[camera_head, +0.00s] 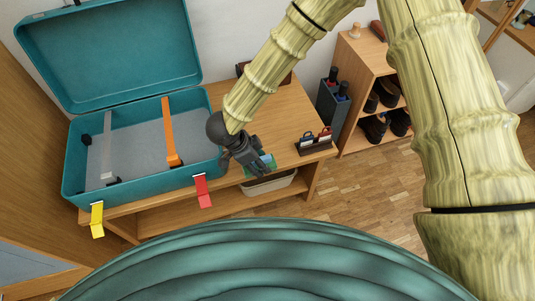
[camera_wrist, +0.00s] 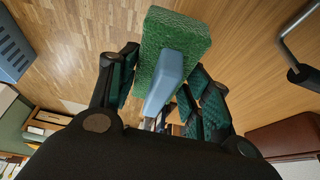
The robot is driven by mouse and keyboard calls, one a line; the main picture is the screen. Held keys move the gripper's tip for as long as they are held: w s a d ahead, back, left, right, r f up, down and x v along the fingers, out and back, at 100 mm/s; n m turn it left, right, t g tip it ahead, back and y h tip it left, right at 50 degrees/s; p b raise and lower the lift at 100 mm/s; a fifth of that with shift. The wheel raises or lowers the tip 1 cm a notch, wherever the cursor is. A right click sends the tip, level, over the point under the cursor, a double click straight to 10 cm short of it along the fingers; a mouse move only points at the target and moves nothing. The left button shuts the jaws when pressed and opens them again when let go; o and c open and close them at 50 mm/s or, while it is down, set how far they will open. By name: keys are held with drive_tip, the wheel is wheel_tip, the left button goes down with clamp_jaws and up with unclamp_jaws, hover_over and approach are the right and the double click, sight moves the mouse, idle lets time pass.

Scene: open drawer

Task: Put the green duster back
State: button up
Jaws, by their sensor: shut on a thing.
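The green duster (camera_wrist: 175,40) is a green textured block with a light blue handle. In the wrist view my gripper (camera_wrist: 162,88) is shut on the handle, a finger on each side. In the head view my gripper (camera_head: 256,162) hangs over the front of the wooden bench (camera_head: 282,105), just right of the open teal suitcase (camera_head: 140,187). The duster (camera_head: 265,160) shows there only in part, mostly hidden by the fingers. Whether it touches the bench top I cannot tell.
The suitcase has a grey inside, an orange strap (camera_head: 168,130) and a grey strap; its lid (camera_head: 110,50) stands open. A small dark holder (camera_head: 314,144) with items sits at the bench's right end. A shoe shelf (camera_head: 352,62) stands beyond. A pale bin (camera_head: 270,184) is under the bench top.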

drive_tip(key=w, duration=0.1)
drive_tip(key=w+d, duration=0.1)
drive_tip(key=w, duration=0.1)
drive_tip(key=w+d, duration=0.1)
drive_tip(key=w, duration=0.1)
drive_tip(key=shift+d+f, duration=0.15)
drive_tip(key=shift+f, duration=0.1)
drive_tip(key=shift+w+d+f+b, duration=0.1)
drive_tip(key=shift+w+f+b, duration=0.15)
drive_tip(key=shift+f, duration=0.65)
drive_tip(key=shift+w+d+f+b, duration=0.1)
drive_tip(key=shift+f+b, duration=0.1)
drive_tip(key=shift+f, duration=0.7)
drive_tip(key=shift+c, duration=0.4)
drive_tip(key=o, duration=1)
drive_tip(key=shift+c, duration=0.2)
drive_tip(key=shift+a+r, duration=0.1)
drive_tip(key=shift+r, duration=0.05)
drive_tip(key=p+v, duration=0.1)
drive_tip(key=v, duration=1)
drive_tip(key=shift+a+r, duration=0.2)
drive_tip(key=shift+r, duration=0.15)
drive_tip(key=shift+s, duration=0.1)
